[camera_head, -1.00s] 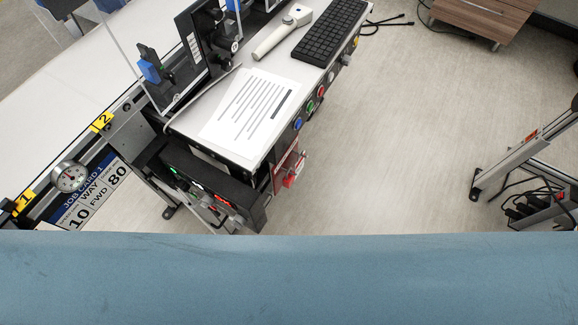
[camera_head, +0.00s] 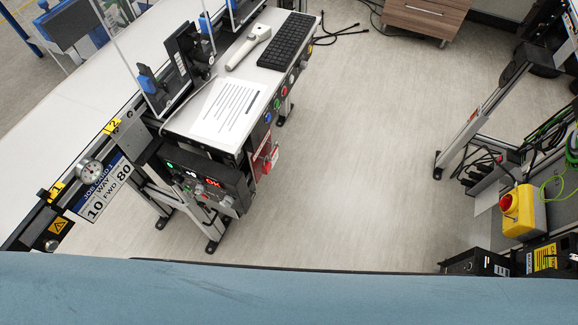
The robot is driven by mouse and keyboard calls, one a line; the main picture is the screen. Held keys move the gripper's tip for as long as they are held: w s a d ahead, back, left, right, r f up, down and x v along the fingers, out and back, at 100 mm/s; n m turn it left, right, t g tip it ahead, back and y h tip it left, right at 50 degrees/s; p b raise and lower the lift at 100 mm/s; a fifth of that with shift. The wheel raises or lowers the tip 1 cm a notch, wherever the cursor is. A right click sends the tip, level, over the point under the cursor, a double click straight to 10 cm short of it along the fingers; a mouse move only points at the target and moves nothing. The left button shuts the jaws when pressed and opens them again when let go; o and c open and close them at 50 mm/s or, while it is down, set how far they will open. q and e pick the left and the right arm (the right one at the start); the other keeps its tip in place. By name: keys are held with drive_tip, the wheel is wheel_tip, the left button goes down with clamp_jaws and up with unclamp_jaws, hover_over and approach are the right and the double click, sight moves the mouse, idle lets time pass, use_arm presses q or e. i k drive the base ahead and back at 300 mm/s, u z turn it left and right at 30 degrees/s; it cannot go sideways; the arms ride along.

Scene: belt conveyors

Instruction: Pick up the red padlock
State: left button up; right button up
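A small red item (camera_head: 268,158), which looks like the red padlock on a red tag, hangs at the right side of the conveyor workstation, below its row of buttons. It is too small to tell its exact shape. Neither of my grippers is in view. A wide blue surface fills the bottom of the picture and hides what lies below it.
The workstation table (camera_head: 192,128) holds a paper sheet (camera_head: 228,112), a scanner (camera_head: 249,47) and a keyboard (camera_head: 286,40). A control box (camera_head: 205,180) sits under it. A yellow emergency-stop box (camera_head: 522,212) stands at right. Open floor (camera_head: 350,160) lies between.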

sight(266, 166)
drive_tip(key=z, duration=0.95)
drive_tip(key=i, duration=1.95)
drive_tip(key=u, duration=3.9)
